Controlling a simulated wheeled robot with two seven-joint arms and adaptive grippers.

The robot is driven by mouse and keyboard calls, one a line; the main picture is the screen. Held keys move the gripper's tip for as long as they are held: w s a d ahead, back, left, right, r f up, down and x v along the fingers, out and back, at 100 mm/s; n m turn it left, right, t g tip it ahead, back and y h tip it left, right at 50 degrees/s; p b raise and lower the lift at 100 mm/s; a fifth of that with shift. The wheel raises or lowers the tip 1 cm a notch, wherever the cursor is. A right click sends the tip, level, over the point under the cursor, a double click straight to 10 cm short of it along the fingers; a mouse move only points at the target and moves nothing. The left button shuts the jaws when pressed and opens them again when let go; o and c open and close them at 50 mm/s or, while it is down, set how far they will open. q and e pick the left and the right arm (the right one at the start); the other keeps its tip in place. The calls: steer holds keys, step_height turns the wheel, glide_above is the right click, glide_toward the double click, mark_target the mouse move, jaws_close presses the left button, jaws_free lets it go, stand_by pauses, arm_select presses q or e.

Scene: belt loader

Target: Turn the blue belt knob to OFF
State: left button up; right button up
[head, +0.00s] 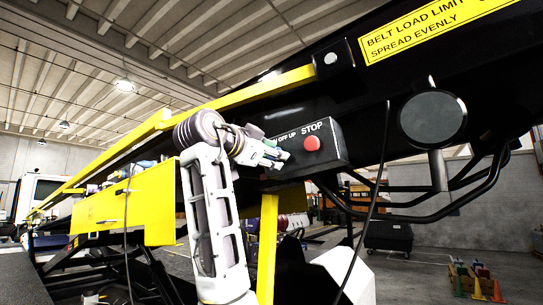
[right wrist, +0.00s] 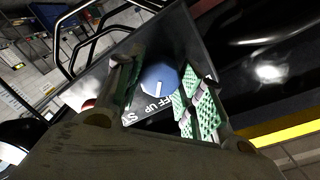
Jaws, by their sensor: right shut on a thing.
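The blue belt knob (right wrist: 157,73) sits on the face of a black control box (head: 326,148). A short white line on the knob lies on the side facing the white lettering; I cannot tell exactly which word it points at. My right gripper (head: 276,158) is at the left part of the box. In the right wrist view its green-padded fingers (right wrist: 160,98) stand on either side of the knob, shut on it. The lettering reads "OFF UP", with part of it hidden by a finger. In the head view the gripper hides the knob. My left gripper is out of view.
A red STOP button (head: 312,144) is close to the right of my gripper. A yellow rail (head: 240,93) runs above the box. A black cable (head: 378,190) hangs to the right, near dark tube rails (head: 440,213). Cones (head: 478,289) stand on the floor far right.

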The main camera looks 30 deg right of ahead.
steer(key=shift+n+b, duration=0.4)
steer(key=shift+n, duration=3.5)
steer(key=o, duration=1)
steer(key=shift+v, duration=6.1)
steer(key=shift+f, duration=0.1)
